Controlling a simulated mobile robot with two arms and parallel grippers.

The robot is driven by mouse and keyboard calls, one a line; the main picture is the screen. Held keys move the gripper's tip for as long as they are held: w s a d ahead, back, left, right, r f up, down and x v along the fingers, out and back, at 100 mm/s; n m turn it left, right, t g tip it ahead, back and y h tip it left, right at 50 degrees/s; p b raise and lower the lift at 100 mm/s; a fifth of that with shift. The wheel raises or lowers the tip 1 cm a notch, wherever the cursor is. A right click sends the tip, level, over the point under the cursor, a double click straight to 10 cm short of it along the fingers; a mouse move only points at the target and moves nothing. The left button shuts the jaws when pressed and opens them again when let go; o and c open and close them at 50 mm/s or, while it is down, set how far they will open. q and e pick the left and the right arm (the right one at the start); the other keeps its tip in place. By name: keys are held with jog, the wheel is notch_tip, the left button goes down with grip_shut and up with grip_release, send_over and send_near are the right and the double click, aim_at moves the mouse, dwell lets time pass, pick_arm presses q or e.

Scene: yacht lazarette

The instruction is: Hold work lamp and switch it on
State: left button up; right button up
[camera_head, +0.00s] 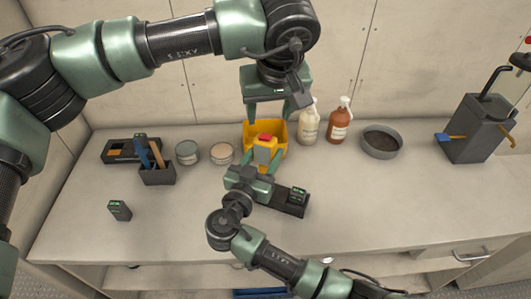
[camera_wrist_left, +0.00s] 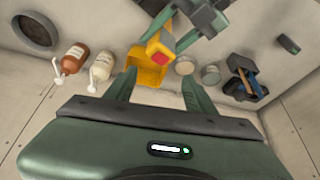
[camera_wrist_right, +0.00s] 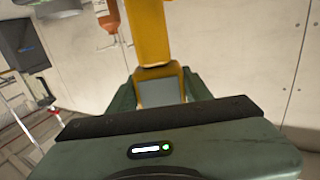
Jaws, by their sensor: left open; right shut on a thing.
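The work lamp (camera_head: 264,152) is a small yellow body with a grey face and a red switch (camera_head: 265,138) on top. My right gripper (camera_head: 264,164) is shut on it and holds it upright in front of a yellow bin (camera_head: 278,131). In the right wrist view the lamp's grey face (camera_wrist_right: 158,93) sits between the fingers. My left gripper (camera_head: 270,113) is open and empty, above and behind the lamp, fingers pointing down. In the left wrist view the red switch (camera_wrist_left: 163,42) shows beyond the open fingers, apart from them. I cannot tell whether the lamp is lit.
Two tins (camera_head: 188,152), a tool caddy (camera_head: 157,173) and a black tray (camera_head: 120,151) stand left. Pump bottles (camera_head: 339,125), a bowl (camera_head: 382,142) and a grey tool holder (camera_head: 478,130) stand right. A small dark block (camera_head: 119,210) lies front left. The counter's right front is clear.

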aim_at(268, 135)
grip_shut()
pick_arm(q)
jog(key=shift+w, duration=0.15)
jog(key=c, duration=0.8)
jog(key=shift+w+r+g, duration=0.1)
jog(key=shift+w+g, duration=0.2)
grip_shut()
jog(key=shift+w+f+m+g+h, duration=0.1)
jog(key=shift+w+f+m+g, duration=0.25)
jog(key=shift+f, duration=0.65)
jog(key=shift+w+f+m+g+h, duration=0.1)
jog(key=shift+w+f+m+g, duration=0.1)
jog(key=shift+w+f+g, duration=0.55)
jog(key=shift+w+f+m+h, duration=0.1)
jog(key=shift+w+f+m, duration=0.2)
jog(key=shift+f, duration=0.9)
jog(key=shift+f, duration=0.85)
jog(key=shift+r, duration=3.55)
